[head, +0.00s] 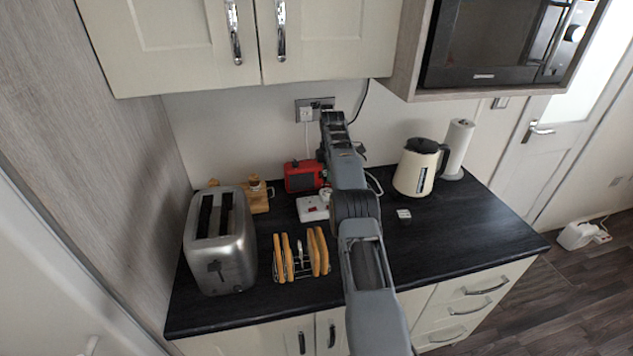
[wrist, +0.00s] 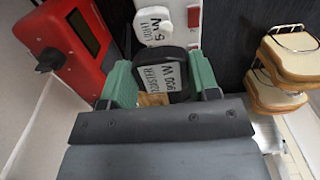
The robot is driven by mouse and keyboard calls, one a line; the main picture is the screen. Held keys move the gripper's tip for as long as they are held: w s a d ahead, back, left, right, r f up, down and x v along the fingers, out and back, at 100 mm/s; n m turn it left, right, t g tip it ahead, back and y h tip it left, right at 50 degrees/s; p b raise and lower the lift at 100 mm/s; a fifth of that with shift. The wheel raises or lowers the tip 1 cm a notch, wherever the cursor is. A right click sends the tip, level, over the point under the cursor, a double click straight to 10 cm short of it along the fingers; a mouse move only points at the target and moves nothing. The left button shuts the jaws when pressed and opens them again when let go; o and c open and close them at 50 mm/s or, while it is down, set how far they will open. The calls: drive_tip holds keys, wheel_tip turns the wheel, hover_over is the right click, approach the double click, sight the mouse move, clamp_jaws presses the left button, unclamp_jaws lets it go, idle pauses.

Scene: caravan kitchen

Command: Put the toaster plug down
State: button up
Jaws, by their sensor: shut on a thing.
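The black toaster plug (wrist: 165,76), labelled "TOASTER 900 W", is between the green finger pads of my gripper (wrist: 163,88) in the wrist view. The gripper is shut on it. A white plug (wrist: 152,24) labelled "LIGHT 5 W" is just beyond it, close to the white power strip (wrist: 194,18). I cannot tell whether the toaster plug touches the strip. The steel toaster (head: 221,245) stands at the counter's left.
A red radio (head: 303,177) stands behind the strip, close to my gripper in the wrist view (wrist: 70,42). A toast rack (head: 300,257) stands in front. A cream kettle (head: 415,170), paper roll (head: 457,150) and small white item (head: 404,214) are right. The counter's front right (head: 460,235) is clear.

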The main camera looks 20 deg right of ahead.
drive_tip(key=s+d+r+p, duration=0.2)
drive_tip(key=d+r, duration=0.1)
drive_tip(key=d, duration=0.3)
drive_tip(key=s+a+r+b, duration=0.3)
drive_tip(key=s+a+b, duration=0.4)
drive_tip(key=s, duration=0.2)
drive_tip(key=s+a+f+b, duration=0.3)
drive_tip(key=s+a, duration=0.1)
drive_tip(key=s, duration=0.4)
drive_tip(key=s+a+f+b, duration=0.2)
drive_tip(key=s+a, duration=0.2)
drive_tip(key=s, duration=0.3)
drive_tip(key=w+d+f, duration=0.1)
drive_tip(key=w+f, duration=0.2)
drive_tip(key=w, duration=0.1)
drive_tip(key=w+d+f+p, duration=0.1)
drive_tip(key=w+f, duration=0.2)
drive_tip(key=w, duration=0.1)
drive_tip(key=w+d+f+p, duration=0.1)
drive_tip(key=w+f, duration=0.2)
drive_tip(key=w, duration=0.1)
drive_tip(key=shift+d, duration=0.2)
drive_tip(key=shift+w+d+f+p, duration=0.1)
drive_tip(key=shift+w+f+p, duration=0.2)
drive_tip(key=shift+f, duration=1.7)
drive_tip(key=shift+f, duration=0.15)
